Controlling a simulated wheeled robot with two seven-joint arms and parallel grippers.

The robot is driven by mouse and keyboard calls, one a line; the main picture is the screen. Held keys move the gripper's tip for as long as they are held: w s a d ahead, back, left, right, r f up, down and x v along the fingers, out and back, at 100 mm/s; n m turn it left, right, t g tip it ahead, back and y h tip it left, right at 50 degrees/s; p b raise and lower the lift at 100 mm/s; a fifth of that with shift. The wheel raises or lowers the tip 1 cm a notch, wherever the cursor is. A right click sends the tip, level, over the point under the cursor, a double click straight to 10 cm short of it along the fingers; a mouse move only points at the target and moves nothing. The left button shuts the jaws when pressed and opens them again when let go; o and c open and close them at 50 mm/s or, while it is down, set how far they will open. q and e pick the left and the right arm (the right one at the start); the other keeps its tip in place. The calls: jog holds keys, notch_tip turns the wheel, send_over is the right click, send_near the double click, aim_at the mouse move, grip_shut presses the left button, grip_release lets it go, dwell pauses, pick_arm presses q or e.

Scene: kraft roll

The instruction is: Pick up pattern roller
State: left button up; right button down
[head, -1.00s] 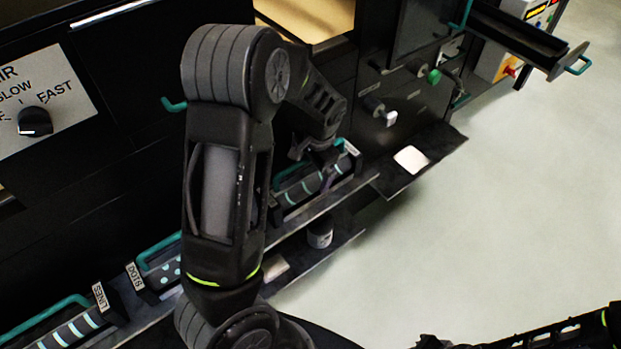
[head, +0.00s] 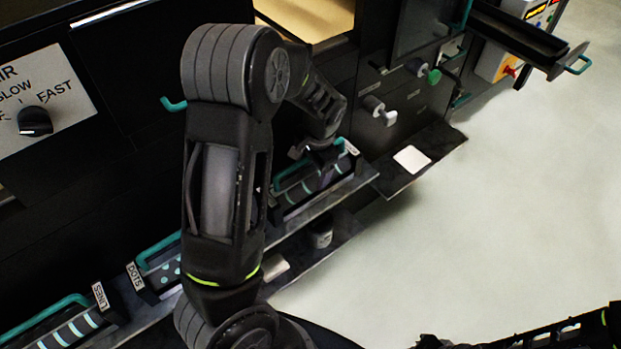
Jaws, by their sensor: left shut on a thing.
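Several pattern rollers with teal handles lie in a row along the low shelf of the black machine. The lines roller (head: 72,330) is at the lower left, beside its LINES label. The dots roller (head: 168,272) is next to it, beside the DOTS label and partly behind my left arm. A third roller (head: 300,192), dark with pale stripes, lies further right. My left gripper (head: 322,158) is over this third roller, shut on its teal handle; the fingertips are partly hidden. The roller still sits at its shelf place. My right arm shows at the lower right, its gripper not clearly visible.
A black ledge with a white pad (head: 411,159) juts out at the right. A small grey jar (head: 320,235) stands on the lower shelf. An open drawer (head: 520,42) sticks out at the upper right. The pale floor at the right is clear.

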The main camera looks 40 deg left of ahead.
pick_arm(q)
jog(key=c, duration=0.9)
jog(key=shift+w, duration=0.1)
jog(key=shift+c, duration=0.6)
jog(key=shift+r, duration=0.1)
notch_tip(320, 180, up, 10)
